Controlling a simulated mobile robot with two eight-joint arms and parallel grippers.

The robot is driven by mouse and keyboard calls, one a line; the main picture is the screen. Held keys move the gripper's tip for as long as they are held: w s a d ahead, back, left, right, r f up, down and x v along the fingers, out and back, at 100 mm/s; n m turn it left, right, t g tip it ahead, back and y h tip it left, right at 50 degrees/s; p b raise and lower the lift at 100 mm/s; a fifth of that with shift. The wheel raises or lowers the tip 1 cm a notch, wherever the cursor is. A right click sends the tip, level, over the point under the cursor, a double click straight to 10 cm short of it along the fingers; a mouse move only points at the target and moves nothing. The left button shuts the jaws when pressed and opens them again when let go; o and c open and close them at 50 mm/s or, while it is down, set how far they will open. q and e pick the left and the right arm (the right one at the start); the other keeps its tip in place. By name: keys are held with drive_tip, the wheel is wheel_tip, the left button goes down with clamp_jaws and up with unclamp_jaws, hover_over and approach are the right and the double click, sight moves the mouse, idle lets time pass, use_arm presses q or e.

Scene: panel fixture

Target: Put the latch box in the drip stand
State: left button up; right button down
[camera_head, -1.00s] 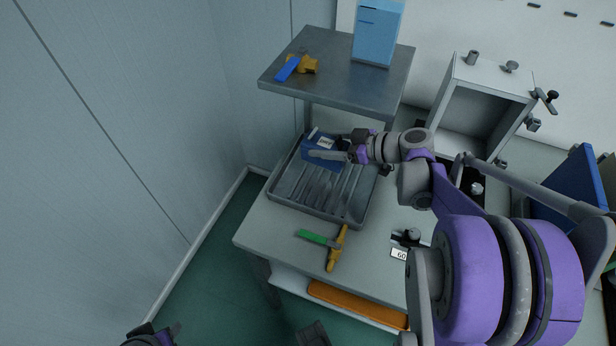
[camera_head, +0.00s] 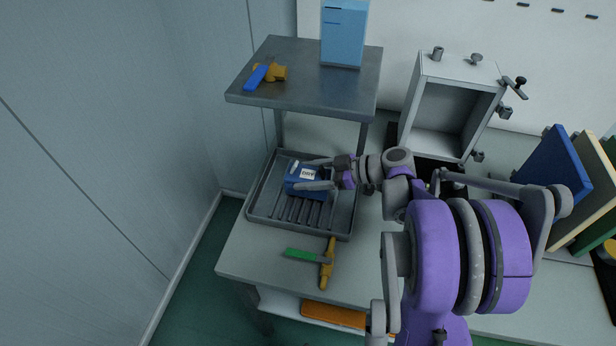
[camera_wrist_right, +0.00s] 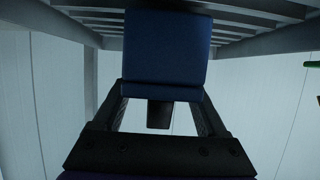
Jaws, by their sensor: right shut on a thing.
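The latch box (camera_head: 294,184) is a small blue box with a white label on top. My right gripper (camera_head: 312,175) is shut on it, one finger on each side. The box is over the back half of the drip stand (camera_head: 262,218), a grey tray with a ribbed floor and raised rim. I cannot tell whether the box touches the ribs. In the right wrist view the box (camera_wrist_right: 165,48) fills the space beyond the fingers, with slats (camera_wrist_right: 255,12) close by. My left gripper is not in view.
A metal shelf (camera_head: 310,88) overhangs behind the tray, holding a blue container (camera_head: 344,35) and a blue-and-yellow object (camera_head: 258,76). A green-and-yellow tool (camera_head: 327,265) lies in front. An open grey box (camera_head: 443,105) and upright panels (camera_head: 553,168) stand to the right.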

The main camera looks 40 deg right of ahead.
drive_tip(key=shift+f, duration=0.25)
unclamp_jaws()
drive_tip(key=shift+r, duration=0.2)
drive_tip(key=p+v, duration=0.1)
drive_tip(key=v, duration=1.1)
